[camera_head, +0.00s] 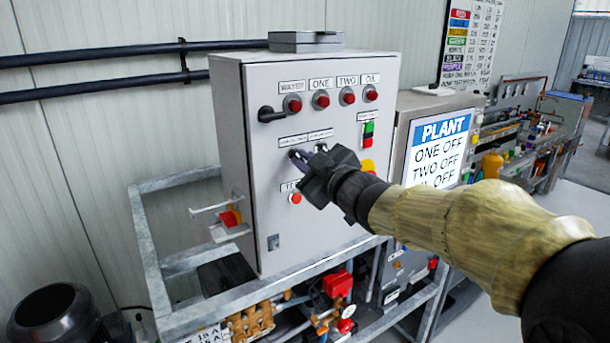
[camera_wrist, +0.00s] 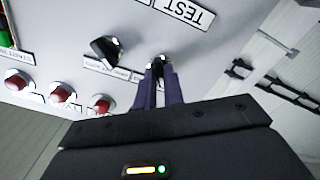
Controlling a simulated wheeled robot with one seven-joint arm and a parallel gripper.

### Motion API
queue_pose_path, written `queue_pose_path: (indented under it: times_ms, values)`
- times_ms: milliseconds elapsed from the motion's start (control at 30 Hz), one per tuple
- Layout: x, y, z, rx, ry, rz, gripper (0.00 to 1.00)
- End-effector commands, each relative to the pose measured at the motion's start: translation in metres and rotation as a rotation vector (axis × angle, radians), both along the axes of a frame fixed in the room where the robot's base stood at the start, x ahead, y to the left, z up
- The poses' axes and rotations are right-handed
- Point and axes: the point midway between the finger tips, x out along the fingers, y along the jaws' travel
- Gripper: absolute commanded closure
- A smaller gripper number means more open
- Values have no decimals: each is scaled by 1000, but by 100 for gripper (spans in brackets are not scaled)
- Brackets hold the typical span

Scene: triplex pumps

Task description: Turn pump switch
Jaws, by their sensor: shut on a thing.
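The grey control cabinet (camera_head: 225,150) stands in the middle of the head view, its front panel facing me. My gripper (camera_head: 298,158) reaches in from the right to the left of two rotary switches under small labels. In the wrist view my gripper's two dark fingers (camera_wrist: 158,75) are shut on that pump switch (camera_wrist: 158,62), whose silver collar shows between and above the tips. Most of the knob is hidden by the fingers. The other black switch (camera_wrist: 105,49) is beside it, apart from the fingers, its handle slanted.
Red lamps (camera_head: 321,100) line the panel's top, with a black handle (camera_head: 271,114) below at left. A green and red button block (camera_head: 368,133) is at right. A PLANT sign (camera_head: 437,152) stands beside the cabinet. A metal frame (camera_head: 150,262) surrounds its base.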

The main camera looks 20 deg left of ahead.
Motion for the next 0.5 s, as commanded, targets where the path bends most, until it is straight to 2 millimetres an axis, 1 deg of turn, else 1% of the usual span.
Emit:
queue_pose_path:
  times_ms: [33, 200, 500]
  values:
    - [0, 0, -3, -19, -26, -1, 100]
    - [0, 0, -2, -78, -92, -1, 100]
    - [0, 0, 0, -117, -138, 1, 100]
